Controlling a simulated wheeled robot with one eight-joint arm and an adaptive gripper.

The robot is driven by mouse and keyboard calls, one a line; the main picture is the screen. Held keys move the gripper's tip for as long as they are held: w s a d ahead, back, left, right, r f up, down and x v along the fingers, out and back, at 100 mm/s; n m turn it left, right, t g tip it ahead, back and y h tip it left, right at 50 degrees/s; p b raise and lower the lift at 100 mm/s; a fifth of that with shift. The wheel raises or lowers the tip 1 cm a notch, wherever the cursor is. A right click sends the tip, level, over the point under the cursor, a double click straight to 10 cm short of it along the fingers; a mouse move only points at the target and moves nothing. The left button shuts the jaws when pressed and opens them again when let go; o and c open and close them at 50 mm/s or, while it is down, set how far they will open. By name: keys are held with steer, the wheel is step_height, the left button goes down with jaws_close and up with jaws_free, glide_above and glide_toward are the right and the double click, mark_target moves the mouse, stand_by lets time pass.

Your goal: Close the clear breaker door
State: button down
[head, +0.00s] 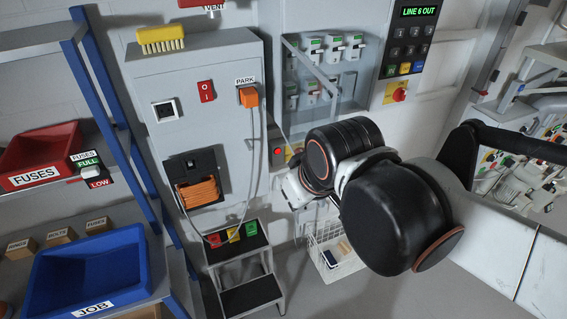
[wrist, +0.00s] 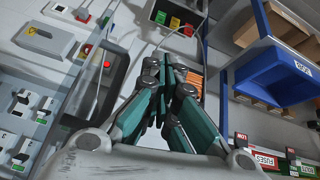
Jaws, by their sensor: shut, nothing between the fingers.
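The clear breaker door (head: 312,66) is in the head view, at the upper middle. Its pale edge slants across in front of the white breakers (head: 333,48); it appears to stand out from the enclosure, though its exact angle is hard to tell. Several breakers also show at the left of the wrist view (wrist: 22,103). My gripper (wrist: 172,66) has teal fingers drawn together with nothing between them. It points away from the breakers, which lie to its left in the wrist view. In the head view my arm hides the fingers, below the breaker enclosure.
A grey cabinet (head: 207,125) with an orange plug and cable stands left of the enclosure. A box with a red lamp (head: 278,152) sits below the breakers. A step stool (head: 240,262), wire basket (head: 335,238) and blue JOB bin (head: 85,270) are lower down. A keypad panel (head: 408,45) is at right.

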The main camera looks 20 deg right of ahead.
steer(key=w+a+r+n+g+h+p, duration=0.15)
steer(key=w+r+n+g+p, duration=0.35)
steer(key=p, duration=0.7)
steer(key=w+a+r+n+g+h+p, duration=0.1)
steer(key=w+a+r+n+g+p, duration=0.15)
steer(key=r+n+p, duration=0.75)
steer(key=s+d+f+m+b, duration=0.2)
steer(key=d+f+b, duration=0.2)
steer(key=f, duration=0.9)
steer(key=shift+s+d+t, duration=0.15)
steer(key=shift+s+t, duration=0.05)
steer(key=shift+t, duration=0.15)
steer(key=shift+d, duration=0.1)
